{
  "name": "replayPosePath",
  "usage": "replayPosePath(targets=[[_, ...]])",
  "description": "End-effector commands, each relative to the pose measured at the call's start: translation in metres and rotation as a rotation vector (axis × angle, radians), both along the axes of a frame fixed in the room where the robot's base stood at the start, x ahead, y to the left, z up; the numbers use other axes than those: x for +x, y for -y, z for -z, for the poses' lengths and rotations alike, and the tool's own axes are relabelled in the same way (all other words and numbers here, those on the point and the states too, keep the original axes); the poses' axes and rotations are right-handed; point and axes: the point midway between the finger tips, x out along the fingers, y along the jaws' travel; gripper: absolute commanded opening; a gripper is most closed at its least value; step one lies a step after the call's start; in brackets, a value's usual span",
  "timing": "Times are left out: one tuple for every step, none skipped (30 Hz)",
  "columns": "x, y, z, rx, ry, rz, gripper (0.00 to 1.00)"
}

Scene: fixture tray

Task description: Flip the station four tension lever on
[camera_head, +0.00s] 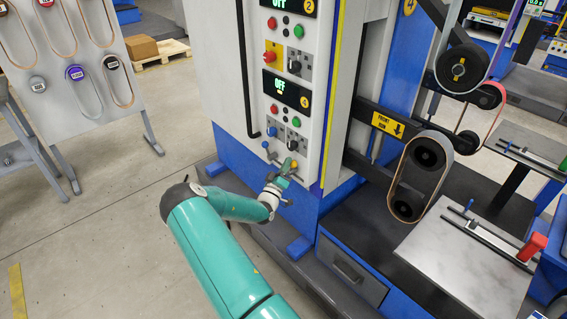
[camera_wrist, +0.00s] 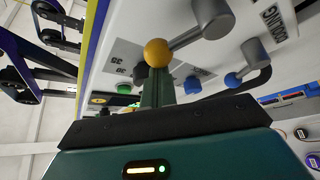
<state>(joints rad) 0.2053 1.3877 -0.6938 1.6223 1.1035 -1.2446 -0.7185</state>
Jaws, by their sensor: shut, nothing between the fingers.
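The station four panel section (camera_head: 284,128) on the white cabinet has a display (camera_head: 285,90) reading OFF beside a yellow 4 badge. Below are a blue-ball lever (camera_head: 265,145) and a yellow-ball lever (camera_head: 294,163). In the wrist view, the yellow ball (camera_wrist: 157,52) sits on a grey rod from a grey hub. The blue-ball lever (camera_wrist: 232,79) is to its right, near a COOLING label. No tension label is readable. My gripper (camera_head: 286,168) is at the panel's lower edge; its shut, empty fingers (camera_wrist: 157,82) point at the yellow ball. Contact is unclear.
Station two controls (camera_head: 285,45) are directly above on the same panel. A black vertical handle (camera_head: 245,70) runs along the cabinet's left. A belt grinder (camera_head: 420,175) and work plate (camera_head: 470,260) stand right. A belt rack (camera_head: 70,75) stands left; floor between is open.

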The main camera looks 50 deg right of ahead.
Motion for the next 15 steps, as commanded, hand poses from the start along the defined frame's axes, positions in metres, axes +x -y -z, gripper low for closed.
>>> replayPosePath(targets=[[-0.0025,-0.0002,0.0011,-0.001,0.012,0.002,0.00],[-0.0035,-0.0005,0.0013,0.000,0.008,0.001,0.00],[-0.0045,-0.0009,0.0016,0.000,0.007,0.001,0.00],[-0.0052,-0.0010,0.0017,0.000,0.007,0.001,0.00],[-0.0059,-0.0012,0.0020,0.000,0.007,0.000,0.00],[-0.0067,-0.0014,0.0022,-0.001,0.006,0.001,0.00],[-0.0071,-0.0015,0.0023,-0.001,0.006,0.001,0.00],[-0.0075,-0.0016,0.0025,-0.001,0.006,0.001,0.00],[-0.0081,-0.0018,0.0026,-0.001,0.006,0.001,0.00],[-0.0084,-0.0019,0.0027,-0.001,0.006,0.001,0.00],[-0.0087,-0.0019,0.0029,-0.001,0.006,0.001,0.00],[-0.0090,-0.0019,0.0029,0.000,0.005,0.000,0.00],[-0.0091,-0.0020,0.0031,0.000,0.005,0.000,0.00],[-0.0093,-0.0020,0.0031,0.000,0.005,0.000,0.00],[-0.0093,-0.0020,0.0031,0.000,0.005,0.000,0.00]])
